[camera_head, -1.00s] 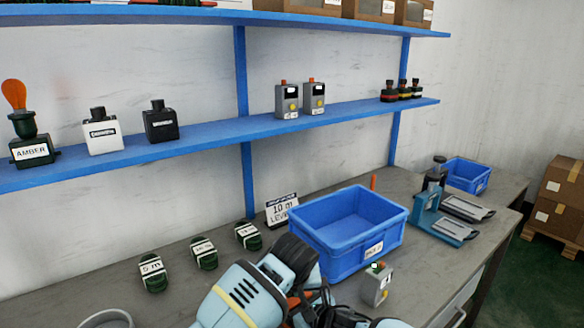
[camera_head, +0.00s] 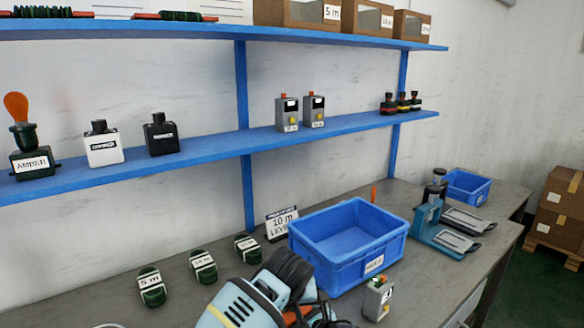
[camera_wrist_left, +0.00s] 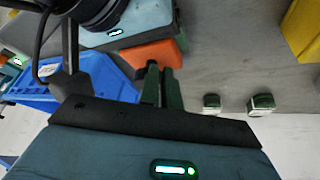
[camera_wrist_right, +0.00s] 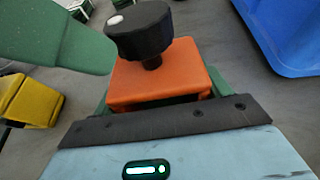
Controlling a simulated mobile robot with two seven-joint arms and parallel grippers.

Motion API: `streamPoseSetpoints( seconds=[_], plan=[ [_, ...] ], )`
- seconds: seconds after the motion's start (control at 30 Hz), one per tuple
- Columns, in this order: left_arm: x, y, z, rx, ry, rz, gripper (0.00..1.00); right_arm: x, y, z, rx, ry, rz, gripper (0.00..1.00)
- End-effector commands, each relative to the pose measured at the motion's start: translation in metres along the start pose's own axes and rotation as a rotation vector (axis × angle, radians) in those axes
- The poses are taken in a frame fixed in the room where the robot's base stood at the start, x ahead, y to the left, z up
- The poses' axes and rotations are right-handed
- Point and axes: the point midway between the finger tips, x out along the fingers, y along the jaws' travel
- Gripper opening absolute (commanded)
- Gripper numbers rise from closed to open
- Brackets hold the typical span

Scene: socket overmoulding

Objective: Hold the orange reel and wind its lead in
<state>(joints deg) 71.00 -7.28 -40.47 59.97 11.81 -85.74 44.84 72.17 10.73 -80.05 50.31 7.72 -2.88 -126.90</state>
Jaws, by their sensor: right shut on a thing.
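The orange reel (camera_wrist_right: 160,80) is a box-like body with a black round knob (camera_wrist_right: 140,30) on top, best seen in the right wrist view. My right gripper (camera_wrist_right: 157,92) is shut on it, with green fingers at its two sides. The reel's orange side also shows in the left wrist view (camera_wrist_left: 150,53). My left gripper (camera_wrist_left: 161,75) has its two green fingers together beside the reel, with nothing visible between them. In the head view the reel is mostly hidden behind my left arm. I cannot make out the lead.
A blue bin (camera_head: 350,240) stands on the bench behind the arms, with a small grey box (camera_head: 377,298) in front of it. Several green labelled coils (camera_head: 203,266) lie at left. A blue press-like fixture (camera_head: 435,225) is at right. A yellow object (camera_wrist_right: 30,100) is near the reel.

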Motion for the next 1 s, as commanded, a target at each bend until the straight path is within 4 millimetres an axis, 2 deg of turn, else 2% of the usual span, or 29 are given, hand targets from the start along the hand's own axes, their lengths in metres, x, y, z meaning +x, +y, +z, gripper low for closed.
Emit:
streamPoseSetpoints(
  seconds=[0.03,0.47,1.0],
  plan=[
    [0.001,-0.007,-0.005,-0.008,0.013,-0.011,0.00,-0.002,-0.003,-0.012,-0.001,0.017,-0.007,0.46],
    [-0.004,-0.005,0.003,-0.003,0.007,-0.006,0.00,-0.001,-0.003,-0.013,0.000,0.019,-0.009,0.46],
    [-0.050,-0.004,-0.021,-0.002,0.006,-0.004,0.00,-0.001,-0.003,-0.013,0.000,0.020,-0.009,0.46]
  ],
)
